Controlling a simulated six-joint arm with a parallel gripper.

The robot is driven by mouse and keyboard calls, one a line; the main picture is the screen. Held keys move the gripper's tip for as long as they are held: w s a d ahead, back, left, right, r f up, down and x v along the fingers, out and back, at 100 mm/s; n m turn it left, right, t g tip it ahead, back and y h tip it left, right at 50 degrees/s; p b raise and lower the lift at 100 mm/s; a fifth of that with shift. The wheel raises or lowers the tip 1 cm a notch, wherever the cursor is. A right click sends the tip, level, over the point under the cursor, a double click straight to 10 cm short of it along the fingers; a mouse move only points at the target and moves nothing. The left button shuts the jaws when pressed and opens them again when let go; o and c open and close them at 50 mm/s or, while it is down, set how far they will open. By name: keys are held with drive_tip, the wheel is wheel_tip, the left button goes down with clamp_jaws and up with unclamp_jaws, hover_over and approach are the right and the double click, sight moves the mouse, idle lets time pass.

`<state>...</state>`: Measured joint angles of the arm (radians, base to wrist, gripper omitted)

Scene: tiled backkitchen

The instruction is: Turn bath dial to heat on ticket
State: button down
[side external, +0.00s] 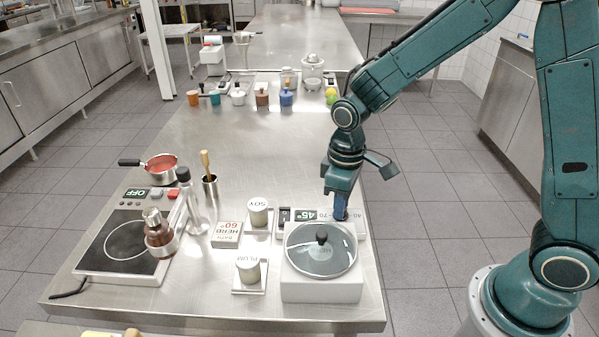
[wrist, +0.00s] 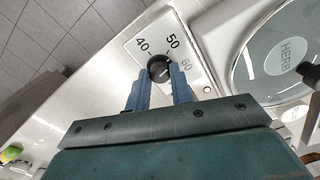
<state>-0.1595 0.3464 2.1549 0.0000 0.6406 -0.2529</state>
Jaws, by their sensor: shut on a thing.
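The bath (side external: 320,285) is a white box with a round glass lid (side external: 322,250), at the front right of the steel table. Its display (side external: 306,215) reads 45°. The black bath dial (wrist: 158,67) sits on a white panel with 40, 50 and 60 printed around it in the wrist view. My gripper (side external: 340,212) reaches down to the dial, its blue fingers (wrist: 160,78) shut on the dial's two sides. The fingers hide the dial in the side view. The ticket (side external: 227,235) stands left of the bath and reads BATH HERB 60°.
SOY (side external: 258,213) and PLUM (side external: 248,270) cups stand on small white stands left of the bath. Further left are a hob (side external: 125,240) reading OFF, a red-filled pan (side external: 160,167) and a glass bottle (side external: 193,205). Several small pots line the back; mid-table is clear.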

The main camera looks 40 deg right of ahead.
drive_tip(key=m, duration=0.4)
drive_tip(key=shift+m, duration=0.4)
drive_tip(key=m, duration=0.3)
drive_tip(key=shift+r, duration=0.1)
drive_tip(key=shift+m, duration=0.4)
drive_tip(key=c, duration=1.2)
unclamp_jaws()
drive_tip(key=shift+c, duration=0.2)
wheel_tip(320, 180, up, 14)
drive_tip(key=shift+s+d, duration=0.1)
